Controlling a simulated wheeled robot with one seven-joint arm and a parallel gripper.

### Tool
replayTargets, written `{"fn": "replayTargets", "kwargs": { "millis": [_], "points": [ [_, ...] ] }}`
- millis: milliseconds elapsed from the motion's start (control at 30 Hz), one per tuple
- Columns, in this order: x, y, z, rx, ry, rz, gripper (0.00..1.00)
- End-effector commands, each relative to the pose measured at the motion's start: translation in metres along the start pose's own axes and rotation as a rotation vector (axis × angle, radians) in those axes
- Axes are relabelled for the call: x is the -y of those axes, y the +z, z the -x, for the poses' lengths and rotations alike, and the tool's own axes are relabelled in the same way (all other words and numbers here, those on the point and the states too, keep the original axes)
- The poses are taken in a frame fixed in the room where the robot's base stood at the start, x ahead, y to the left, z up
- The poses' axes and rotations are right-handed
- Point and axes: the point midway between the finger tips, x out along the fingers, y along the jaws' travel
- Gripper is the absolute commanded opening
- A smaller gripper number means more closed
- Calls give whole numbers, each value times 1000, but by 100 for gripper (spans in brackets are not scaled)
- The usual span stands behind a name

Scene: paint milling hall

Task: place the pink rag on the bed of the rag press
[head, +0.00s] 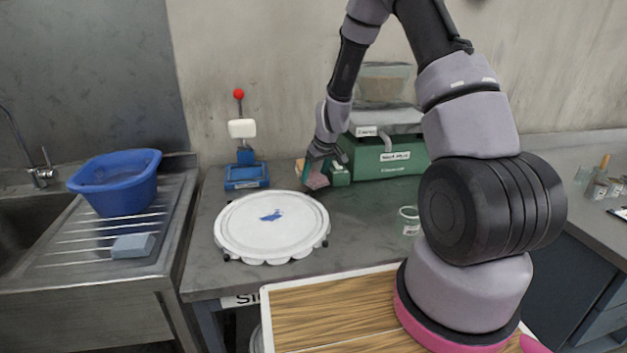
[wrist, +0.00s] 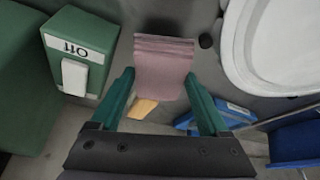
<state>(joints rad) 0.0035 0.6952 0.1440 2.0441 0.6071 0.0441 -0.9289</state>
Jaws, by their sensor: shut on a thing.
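The folded pink rag (wrist: 164,66) is between the green fingertips of my gripper (wrist: 158,78) in the wrist view, and the gripper is shut on it. In the head view the rag (head: 318,181) shows below my gripper (head: 320,163), just behind the round white tray and in front of the green machine. I cannot tell whether the rag touches the bench. The likely rag press (head: 247,177), with a blue base, a white block and a red-knobbed lever, stands at the back left of the bench. Its blue parts (wrist: 302,136) seem to show at right in the wrist view.
A round white tray (head: 250,235) with a blue smear lies in front of the press. A green machine (head: 393,160) stands behind, to the right. A tan piece (wrist: 141,108) shows under my gripper. A glass jar (head: 409,221) stands on the bench at right.

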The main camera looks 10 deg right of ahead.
Motion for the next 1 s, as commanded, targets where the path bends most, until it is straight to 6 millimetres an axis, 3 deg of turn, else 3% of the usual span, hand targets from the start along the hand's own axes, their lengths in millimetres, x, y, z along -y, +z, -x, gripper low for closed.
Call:
{"fn": "replayTargets", "kwargs": {
  "millis": [100, 467, 500, 833, 1000],
  "points": [
    [0, 7, -15, 2, -1, -3, 34],
    [0, 8, -19, 1, 0, -2, 34],
    [0, 8, -19, 0, 0, -2, 90],
    [0, 7, -17, 0, 0, -1, 91],
    [0, 6, 0, -2, 2, -1, 91]
  ]
}}
